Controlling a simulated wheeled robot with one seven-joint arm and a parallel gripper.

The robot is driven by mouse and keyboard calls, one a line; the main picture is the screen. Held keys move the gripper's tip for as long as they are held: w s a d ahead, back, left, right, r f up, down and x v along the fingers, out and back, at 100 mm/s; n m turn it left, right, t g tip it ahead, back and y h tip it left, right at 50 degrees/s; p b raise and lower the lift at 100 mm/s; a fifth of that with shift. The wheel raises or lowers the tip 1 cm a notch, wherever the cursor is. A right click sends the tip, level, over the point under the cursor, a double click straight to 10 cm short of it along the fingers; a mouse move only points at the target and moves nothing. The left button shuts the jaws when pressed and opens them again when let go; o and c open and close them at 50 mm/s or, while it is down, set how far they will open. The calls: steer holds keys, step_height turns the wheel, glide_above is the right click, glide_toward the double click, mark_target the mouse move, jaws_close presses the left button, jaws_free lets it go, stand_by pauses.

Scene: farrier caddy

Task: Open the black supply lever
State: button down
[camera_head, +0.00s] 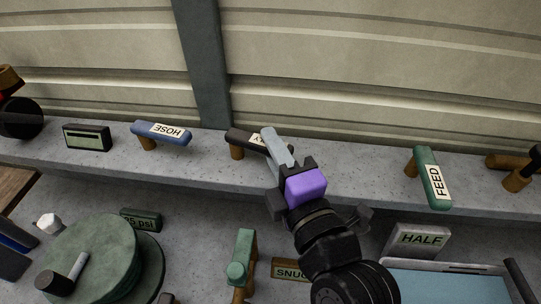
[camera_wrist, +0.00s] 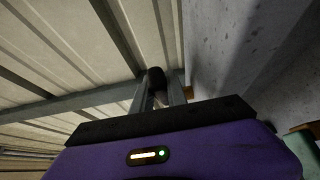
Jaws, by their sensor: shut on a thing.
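The black supply lever (camera_head: 238,135) lies along the grey ledge on its brown post, with a pale label whose visible end reads "LY". My gripper (camera_head: 272,138) reaches up from below right, and its grey fingers are shut on the right end of the lever, hiding part of the label. In the wrist view the dark end of the lever (camera_wrist: 155,74) shows between the fingertips (camera_wrist: 160,90). The lever's far right end is hidden behind the fingers.
A blue HOSE lever (camera_head: 160,132) is left of the black one, and a green FEED lever (camera_head: 432,177) is well to the right. A green handle (camera_head: 241,259) and a round green drum (camera_head: 95,255) stand below. The ledge (camera_head: 350,178) between gripper and FEED lever is clear.

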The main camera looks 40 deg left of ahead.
steer(key=shift+f, duration=0.15)
steer(key=c, duration=1.3)
jaws_free()
steer(key=shift+b+v, duration=0.9)
steer(key=shift+v, duration=2.95)
